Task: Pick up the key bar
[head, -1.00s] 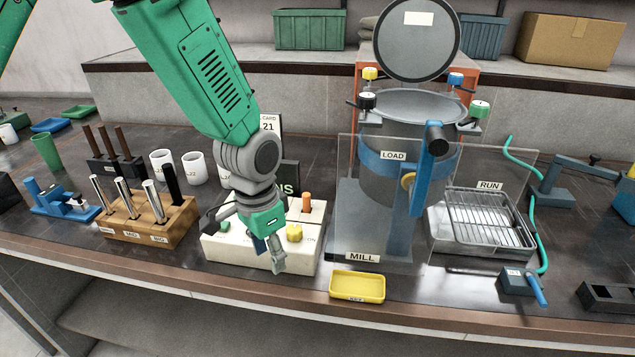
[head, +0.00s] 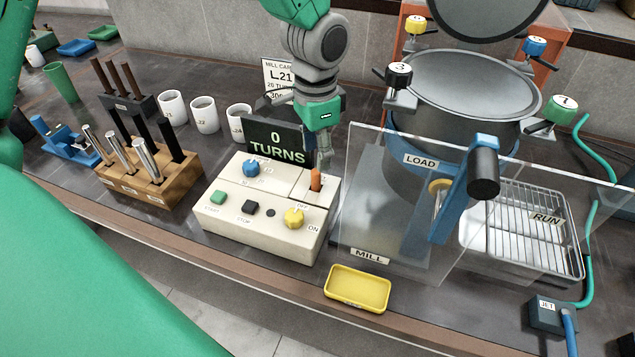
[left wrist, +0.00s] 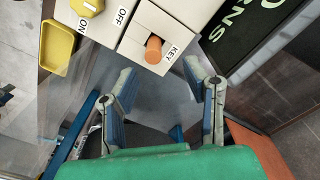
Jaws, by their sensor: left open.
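The key bar (head: 316,181) is a short orange bar standing upright in the slot at the right end of the cream control box (head: 262,222). In the left wrist view the key bar (left wrist: 153,50) sits beside the KEY label, beyond the gap between my fingers. My left gripper (head: 323,158) is just behind the bar in the head view, fingers pointing down. The left wrist view shows the left gripper (left wrist: 160,82) open with nothing between its fingertips. My right gripper is not in view.
A clear panel (head: 375,190) and the mill (head: 460,105) stand close to the right of the box. A TURNS display (head: 276,141) stands behind it. A yellow tray (head: 357,289) lies in front on the right. White cups and a wooden tool block (head: 150,185) are left.

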